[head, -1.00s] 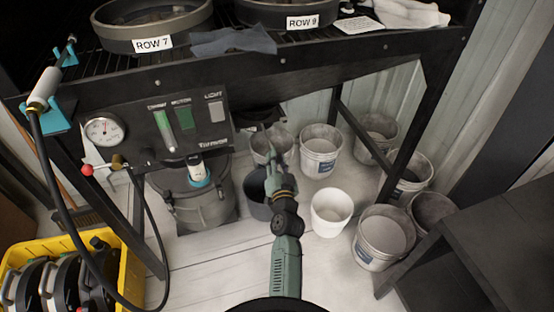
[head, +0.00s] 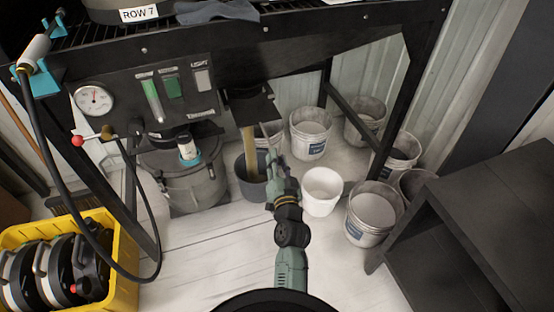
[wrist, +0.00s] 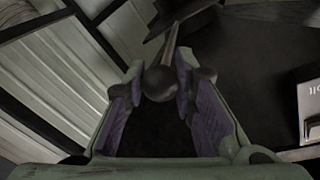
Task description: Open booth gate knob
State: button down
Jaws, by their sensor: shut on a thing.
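The gate knob (wrist: 160,84) is a dark ball on the end of a thin rod, seen in the wrist view. My gripper (wrist: 161,90) is shut on it, with a purple-lined finger on each side. In the head view my gripper (head: 271,150) is under the front edge of the rack, at the right of the dark gate outlet (head: 249,106). The knob is too small to make out there. A tan stream (head: 249,150) falls from the outlet into a dark grey bucket (head: 239,187) on the floor.
A white bucket (head: 321,190) stands right of my arm, with several dusty buckets behind it. A black shelf unit (head: 450,215) is at the right. A lidded grey canister (head: 190,185), a control panel (head: 165,100) and a yellow crate (head: 127,262) are at the left.

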jog(key=c, duration=1.3)
grip_release()
notch_tip(320, 180, up, 10)
